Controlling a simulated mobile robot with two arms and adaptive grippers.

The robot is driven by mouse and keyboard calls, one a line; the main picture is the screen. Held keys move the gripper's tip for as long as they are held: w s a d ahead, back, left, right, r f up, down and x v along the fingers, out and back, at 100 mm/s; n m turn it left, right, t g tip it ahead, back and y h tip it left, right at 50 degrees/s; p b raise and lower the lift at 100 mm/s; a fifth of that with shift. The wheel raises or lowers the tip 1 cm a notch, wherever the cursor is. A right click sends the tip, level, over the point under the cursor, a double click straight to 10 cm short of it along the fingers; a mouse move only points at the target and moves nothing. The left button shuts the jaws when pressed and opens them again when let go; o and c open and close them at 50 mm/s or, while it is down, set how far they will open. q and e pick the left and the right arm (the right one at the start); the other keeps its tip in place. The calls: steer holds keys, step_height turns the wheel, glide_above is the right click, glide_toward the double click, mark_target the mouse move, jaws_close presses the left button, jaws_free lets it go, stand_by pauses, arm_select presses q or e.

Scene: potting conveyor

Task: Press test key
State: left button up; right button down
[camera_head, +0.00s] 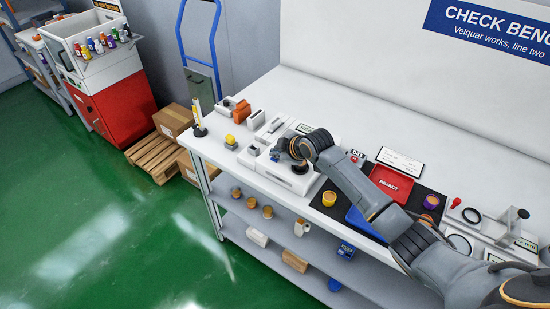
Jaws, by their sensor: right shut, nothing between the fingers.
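My right arm reaches in from the lower right across the white bench (350,105). My right gripper (277,154) is at its end, shut and empty, over the white tabletop device (290,178) near the bench's left part. The gripper and wrist hide part of this device. I cannot make out a test key, nor whether the fingertips touch the device. My left gripper is out of view.
Clear bench lies behind. Lower shelves hold several cups and boxes.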

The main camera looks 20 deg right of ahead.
steer(key=shift+f, duration=0.45)
stand_by(0.7)
steer(key=shift+r+p, duration=0.65)
steer(key=shift+r, duration=0.2)
step_height(320, 180, up, 5)
steer(key=p, duration=0.4)
steer(key=shift+r+p, duration=0.1)
steer(key=shift+p, duration=0.3)
